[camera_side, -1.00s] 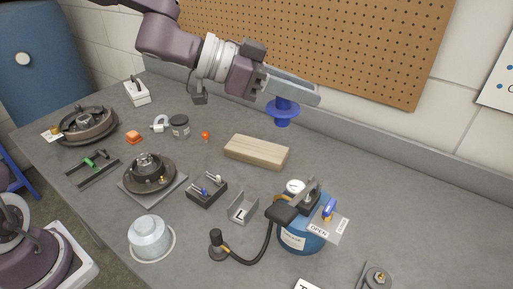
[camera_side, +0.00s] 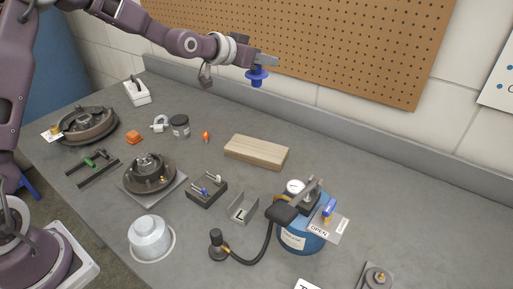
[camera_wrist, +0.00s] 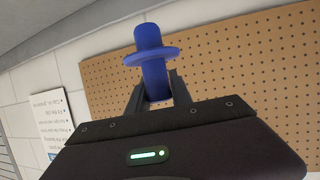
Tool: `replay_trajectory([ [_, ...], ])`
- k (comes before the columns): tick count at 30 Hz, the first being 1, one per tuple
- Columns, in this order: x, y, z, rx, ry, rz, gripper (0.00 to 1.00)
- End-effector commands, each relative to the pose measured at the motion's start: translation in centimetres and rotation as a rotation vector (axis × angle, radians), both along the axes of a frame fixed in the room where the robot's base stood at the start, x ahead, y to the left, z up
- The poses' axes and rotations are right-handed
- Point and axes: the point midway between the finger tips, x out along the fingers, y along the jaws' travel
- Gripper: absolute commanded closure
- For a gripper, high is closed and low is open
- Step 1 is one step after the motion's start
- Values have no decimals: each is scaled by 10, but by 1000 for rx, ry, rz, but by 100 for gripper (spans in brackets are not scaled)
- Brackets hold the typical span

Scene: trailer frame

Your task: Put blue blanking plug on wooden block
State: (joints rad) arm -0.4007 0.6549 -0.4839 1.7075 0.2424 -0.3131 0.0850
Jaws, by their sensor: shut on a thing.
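The blue blanking plug (camera_side: 257,77) is a flanged blue cylinder. It is held in the air above the back of the bench, up and slightly to the right of the wooden block in the side view. My gripper (camera_side: 265,63) is shut on it. In the wrist view the plug (camera_wrist: 151,52) stands out between the two fingers of my gripper (camera_wrist: 158,95), with its flange just beyond them. The wooden block (camera_side: 256,152) is a pale rectangular block lying flat on the bench. Its top is bare. The block is not in the wrist view.
A blue canister (camera_side: 300,236) with a gauge and hose stands in front of the block. A dark fixture with pins (camera_side: 206,191) and a metal bracket (camera_side: 243,209) lie nearby. A pegboard (camera_side: 340,45) is behind. The bench right of the block is clear.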

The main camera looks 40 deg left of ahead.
Motion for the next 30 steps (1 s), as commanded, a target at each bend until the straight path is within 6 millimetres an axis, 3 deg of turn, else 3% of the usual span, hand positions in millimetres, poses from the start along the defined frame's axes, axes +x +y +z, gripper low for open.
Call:
replay_trajectory([
  [1,-2,-3,-16,-1,11,-6,100],
  [9,-2,-3,-78,-1,10,-7,100],
  [14,-2,-4,-107,-1,7,-8,100],
  [18,-3,-3,-143,-1,11,-8,100],
  [27,-2,-3,-197,-2,7,-8,100],
  [30,-2,-3,-206,0,6,-8,100],
])
